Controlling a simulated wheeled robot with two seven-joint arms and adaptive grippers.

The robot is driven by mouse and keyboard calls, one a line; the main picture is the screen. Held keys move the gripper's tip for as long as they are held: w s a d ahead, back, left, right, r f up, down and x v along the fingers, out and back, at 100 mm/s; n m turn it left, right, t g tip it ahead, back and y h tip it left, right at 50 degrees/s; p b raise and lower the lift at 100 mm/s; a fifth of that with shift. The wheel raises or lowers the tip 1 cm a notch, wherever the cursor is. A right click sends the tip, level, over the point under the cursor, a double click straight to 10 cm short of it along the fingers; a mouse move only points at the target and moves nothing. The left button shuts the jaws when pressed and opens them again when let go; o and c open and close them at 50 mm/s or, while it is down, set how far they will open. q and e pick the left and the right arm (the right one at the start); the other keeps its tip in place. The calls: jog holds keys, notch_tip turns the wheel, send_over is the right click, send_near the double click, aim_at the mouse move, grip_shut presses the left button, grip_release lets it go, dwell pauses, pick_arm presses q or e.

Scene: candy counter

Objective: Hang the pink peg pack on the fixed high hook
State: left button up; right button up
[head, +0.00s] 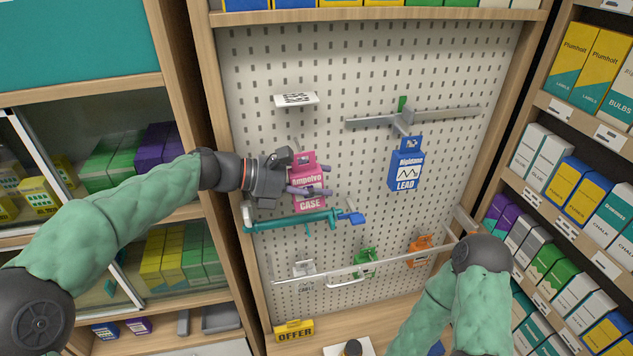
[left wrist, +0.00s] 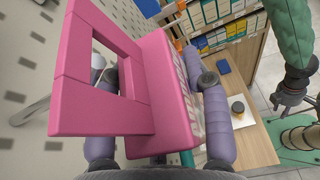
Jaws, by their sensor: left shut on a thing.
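The pink peg pack (head: 309,203), lettered Ampolvo CASE, is upright in front of the pegboard. My left gripper (head: 308,190) is shut on it, with fingers on both sides. In the left wrist view the pink pack (left wrist: 165,85) fills the middle, its hang opening facing left. A thin grey prong (head: 296,144) shows just above the pack; I take it for the hook. In the left wrist view a metal rod (left wrist: 32,112) runs from the board behind the pack's frame. I cannot tell whether it passes through the opening. My right gripper (left wrist: 291,100) is low and away from the board.
A blue pack (head: 405,171) hangs right of the pink one, below a grey crossbar (head: 430,117). A teal bar (head: 300,221) with a blue end sits just below the pink pack. A clear rail (head: 365,266) crosses lower down, near green and orange packs. A white label plate (head: 296,99) is above.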

pick_arm(q)
jog(key=shift+w+a, duration=0.1)
jog(key=shift+w, duration=0.3)
